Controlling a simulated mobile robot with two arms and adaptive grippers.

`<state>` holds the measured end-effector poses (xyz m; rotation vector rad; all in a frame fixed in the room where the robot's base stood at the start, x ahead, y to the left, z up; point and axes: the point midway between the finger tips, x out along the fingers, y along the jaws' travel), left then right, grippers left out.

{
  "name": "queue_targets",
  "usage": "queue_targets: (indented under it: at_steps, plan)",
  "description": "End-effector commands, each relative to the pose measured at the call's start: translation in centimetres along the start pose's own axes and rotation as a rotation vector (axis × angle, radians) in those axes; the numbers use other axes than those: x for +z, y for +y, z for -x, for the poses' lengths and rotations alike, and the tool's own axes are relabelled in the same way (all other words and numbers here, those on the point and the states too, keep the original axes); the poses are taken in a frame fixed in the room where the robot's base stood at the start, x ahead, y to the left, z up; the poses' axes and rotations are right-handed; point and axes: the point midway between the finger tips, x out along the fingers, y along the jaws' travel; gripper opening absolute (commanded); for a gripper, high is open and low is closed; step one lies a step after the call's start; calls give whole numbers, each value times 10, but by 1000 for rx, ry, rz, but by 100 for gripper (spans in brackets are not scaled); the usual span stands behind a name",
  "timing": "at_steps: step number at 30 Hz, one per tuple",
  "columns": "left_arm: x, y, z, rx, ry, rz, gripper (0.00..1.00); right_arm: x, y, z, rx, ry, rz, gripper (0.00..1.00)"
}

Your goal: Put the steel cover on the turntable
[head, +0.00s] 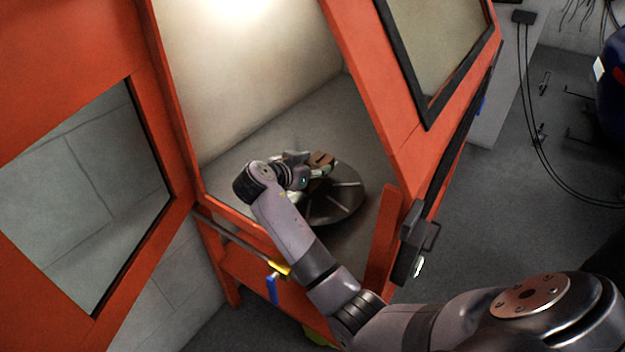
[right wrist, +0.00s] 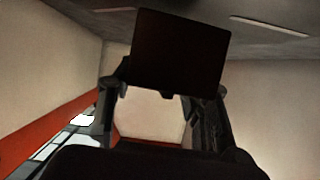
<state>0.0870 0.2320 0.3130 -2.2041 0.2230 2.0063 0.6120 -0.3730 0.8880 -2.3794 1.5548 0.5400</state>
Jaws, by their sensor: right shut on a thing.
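The turntable (head: 345,204) is a dark round disc with light radial lines, inside the orange cabinet. My right gripper (head: 318,170) is inside the cabinet, over the turntable in the head view, and is shut on the steel cover (head: 323,159). The cover looks brownish there and is partly hidden by the fingers. In the right wrist view the cover (right wrist: 180,52) is a dark, flat, nearly square piece between the fingertips. Whether it touches the turntable I cannot tell. My left gripper is not in view.
The orange cabinet's front is open, with a windowed door (head: 95,190) swung out at left and a windowed panel (head: 437,50) at right. An orange post (head: 383,240) stands right of my forearm. A yellow fitting with a blue handle (head: 272,288) is below the opening.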

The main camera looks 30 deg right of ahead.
Motion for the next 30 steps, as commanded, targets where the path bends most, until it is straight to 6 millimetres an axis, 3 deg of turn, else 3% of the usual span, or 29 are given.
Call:
queue_targets:
  at_steps: [1, 4, 11, 12, 21, 30]
  plan:
    - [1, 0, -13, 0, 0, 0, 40, 13, 0, -6, 0, 2, 0, 2]
    - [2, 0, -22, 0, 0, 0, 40, 24, 0, -12, 0, 2, 0, 2]
    - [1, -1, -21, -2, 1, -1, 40, 24, 0, -12, 0, 1, -1, 2]
    - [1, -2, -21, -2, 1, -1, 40, 26, 0, -13, 1, -2, 1, 45]
    - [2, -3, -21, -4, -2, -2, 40, 26, 0, -12, 0, -1, 1, 65]
    - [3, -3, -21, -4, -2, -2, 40, 25, 0, -12, 0, -1, 0, 65]
